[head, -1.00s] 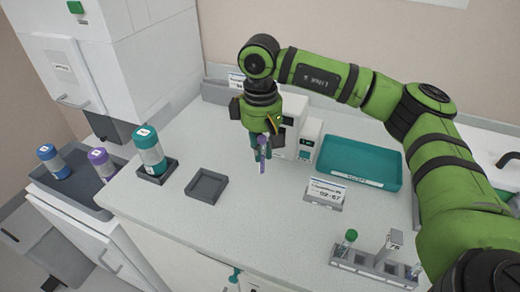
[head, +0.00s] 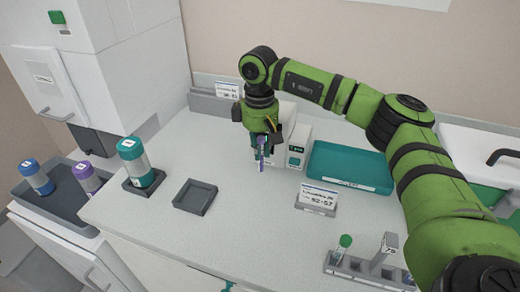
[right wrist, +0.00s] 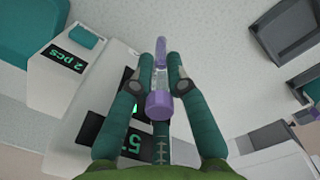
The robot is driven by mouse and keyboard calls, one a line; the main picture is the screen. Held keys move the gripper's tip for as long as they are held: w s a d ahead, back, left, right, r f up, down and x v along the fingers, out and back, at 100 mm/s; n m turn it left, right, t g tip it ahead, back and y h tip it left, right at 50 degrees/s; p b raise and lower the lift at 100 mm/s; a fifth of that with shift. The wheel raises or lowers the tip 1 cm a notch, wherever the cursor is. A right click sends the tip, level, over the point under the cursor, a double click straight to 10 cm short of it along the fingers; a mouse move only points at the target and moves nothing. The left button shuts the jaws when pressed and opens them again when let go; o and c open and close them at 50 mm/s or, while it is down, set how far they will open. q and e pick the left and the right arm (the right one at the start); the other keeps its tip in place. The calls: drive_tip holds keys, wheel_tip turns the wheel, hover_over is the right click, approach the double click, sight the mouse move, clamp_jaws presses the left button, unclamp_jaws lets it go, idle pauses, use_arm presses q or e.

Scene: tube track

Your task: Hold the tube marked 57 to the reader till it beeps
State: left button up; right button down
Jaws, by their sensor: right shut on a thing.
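My right gripper (head: 261,150) is shut on a tube with a purple cap (head: 262,160), held above the counter. In the right wrist view the gripper (right wrist: 158,75) has a teal finger on each side of the tube (right wrist: 159,103); the mark on the tube cannot be read. Just behind it stands a white device, the likely reader, with a dark screen (right wrist: 108,135).
A white device (head: 296,152), reading "2 pcs" in the wrist view, and a teal tray (head: 350,168) stand to the right. A label stand (head: 316,200) and a tube rack (head: 365,271) are nearer. A grey square tray (head: 195,196) and a large capped bottle (head: 140,163) are left.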

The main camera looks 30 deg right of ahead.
drive_tip(key=shift+s+a+r+p, duration=0.15)
drive_tip(key=shift+a+r+p, duration=0.15)
drive_tip(key=shift+r, duration=0.1)
drive_tip(key=s+a+r+p, duration=0.2)
drive_tip(key=s+a+r, duration=0.1)
drive_tip(key=r, duration=0.1)
drive_tip(key=shift+r, duration=0.15)
drive_tip(key=shift+a, duration=0.1)
idle(0.4)
